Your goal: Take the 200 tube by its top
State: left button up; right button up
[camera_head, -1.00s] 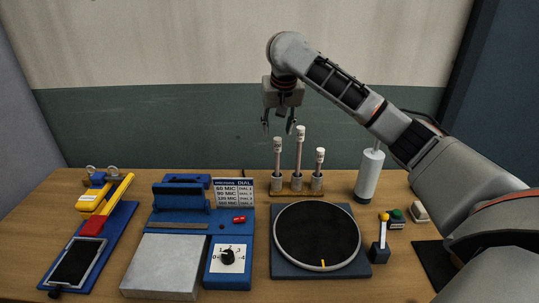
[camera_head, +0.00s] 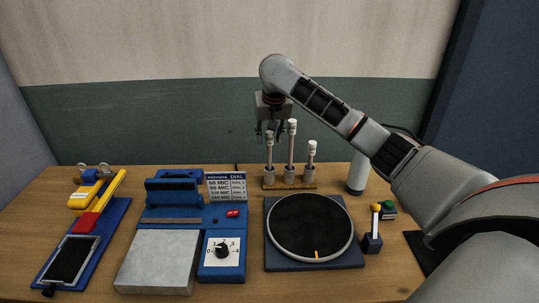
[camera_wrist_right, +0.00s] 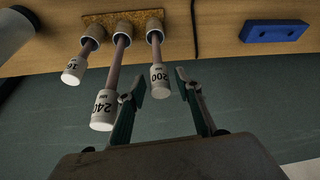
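The 200 tube (camera_head: 269,153) is a thin pinkish tube with a white cap, upright in the leftmost holder of a small rack (camera_head: 304,186) in the head view. In the right wrist view its cap marked 200 (camera_wrist_right: 160,76) appears between the two fingertips. My right gripper (camera_head: 270,131) is open and points down at the tube's top; its fingers (camera_wrist_right: 162,84) show a gap on both sides of the cap. I cannot tell whether either finger touches it. The 240 tube (camera_wrist_right: 104,112) stands close beside one finger. My left gripper is not in view.
The 160 tube (camera_head: 311,155) stands at the rack's right end. A white cylinder (camera_head: 358,172) stands further right. In front are a round black plate (camera_head: 310,225), a blue dial unit (camera_head: 222,262) and a yellow and blue device (camera_head: 96,210).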

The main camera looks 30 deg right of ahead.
jog(key=c, duration=0.7)
jog(key=shift+r, duration=0.1)
